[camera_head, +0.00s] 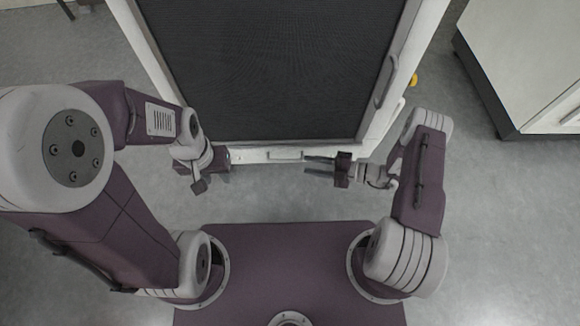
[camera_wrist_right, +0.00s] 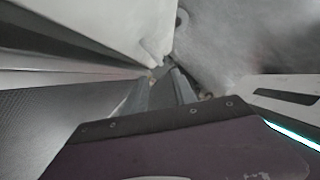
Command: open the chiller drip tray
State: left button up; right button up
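The chiller (camera_head: 270,70) stands in front of me in the head view, with a white frame around a dark mesh face. A white strip (camera_head: 250,156) with a small grey handle (camera_head: 285,155) runs along its near edge; this may be the drip tray's front, but I cannot tell for sure. My right gripper (camera_head: 319,165) is just right of and nearer than that handle, its two dark fingers pointing left, apart, with nothing visible between them. Its fingers also show in the right wrist view (camera_wrist_right: 165,90). My left gripper (camera_head: 210,175) is by the strip's left end; its fingers are unclear.
A long grey handle (camera_head: 385,82) is on the chiller's right frame. A small yellow thing (camera_head: 413,80) lies beside it. A white cabinet (camera_head: 525,60) stands at the upper right. The grey floor (camera_head: 290,195) between the chiller and my base is clear.

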jog(key=shift+m, duration=0.3)
jog(key=b+x, duration=0.5)
jog(key=x, duration=0.4)
jog(key=shift+w+d+f, duration=0.1)
jog(key=shift+w+f, duration=0.1)
jog(key=shift+t, duration=0.3)
jog(key=shift+r, duration=0.1)
grip_shut()
dwell(0.5)
